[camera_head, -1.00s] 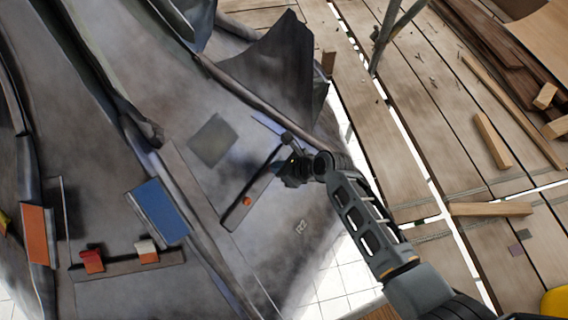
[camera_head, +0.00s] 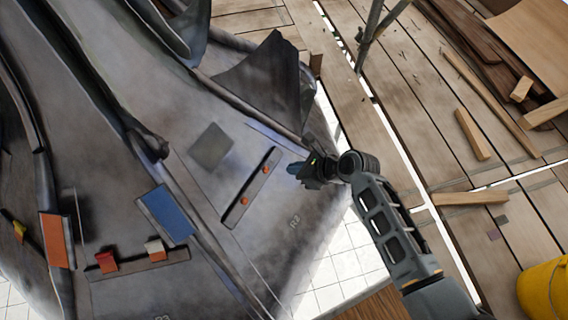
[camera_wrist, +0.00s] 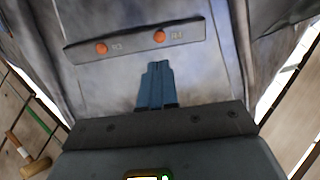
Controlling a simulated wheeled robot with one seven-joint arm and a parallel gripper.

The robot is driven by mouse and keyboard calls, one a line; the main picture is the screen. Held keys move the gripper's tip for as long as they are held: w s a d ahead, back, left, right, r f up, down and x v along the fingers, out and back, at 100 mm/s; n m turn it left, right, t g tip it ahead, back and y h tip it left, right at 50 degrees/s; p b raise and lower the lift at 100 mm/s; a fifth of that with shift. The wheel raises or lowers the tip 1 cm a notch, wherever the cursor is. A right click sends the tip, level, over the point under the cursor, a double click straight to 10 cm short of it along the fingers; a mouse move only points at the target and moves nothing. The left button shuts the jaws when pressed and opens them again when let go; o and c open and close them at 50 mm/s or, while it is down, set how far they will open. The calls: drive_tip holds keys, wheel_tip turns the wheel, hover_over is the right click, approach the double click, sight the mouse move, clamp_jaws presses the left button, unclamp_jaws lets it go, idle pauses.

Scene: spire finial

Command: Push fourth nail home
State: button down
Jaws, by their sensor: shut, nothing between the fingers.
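A dark strip (camera_head: 236,213) lies on the grey metal spire face and bears two orange nail heads. The lower nail head (camera_head: 245,201) and upper nail head (camera_head: 266,169) both show. In the wrist view they are the left nail head (camera_wrist: 102,48) and right nail head (camera_wrist: 160,36), with small labels beside them that seem to read R3 and R4. Both look close to the strip; their exact depth I cannot tell. My gripper (camera_head: 291,169) is shut and empty, just right of the upper head and apart from it. Its blue fingers (camera_wrist: 156,68) point towards the strip.
A blue plate (camera_head: 166,214), an orange plate (camera_head: 57,241) and a ledge with red block (camera_head: 107,262) and white-topped block (camera_head: 155,250) are on the left. Plank decking with loose timber (camera_head: 472,134), a pole (camera_head: 370,35) and a yellow bucket (camera_head: 545,290) lies right.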

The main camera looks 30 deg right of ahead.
drive_tip(key=shift+v, duration=1.15)
